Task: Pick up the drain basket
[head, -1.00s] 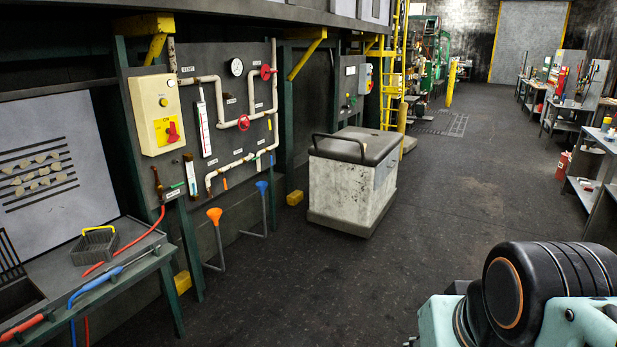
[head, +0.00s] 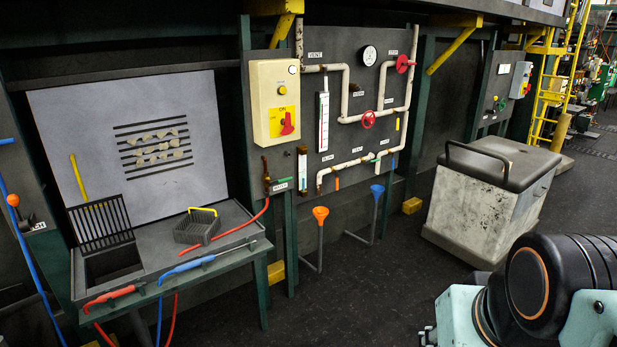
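The drain basket (head: 197,226) is a small dark grey slatted basket with a yellow handle. It sits on the grey bench top (head: 232,218) at the left in the head view, just right of an upright dark grate. My arm shows at the lower right, well apart from the basket. The end of my arm with the gripper is not in view.
A red hose (head: 232,233) and a blue-handled tool (head: 190,265) lie along the bench front, with a red-handled tool (head: 112,297) further left. A square opening (head: 112,262) is in the bench. A grey wheeled bin (head: 487,205) stands right.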

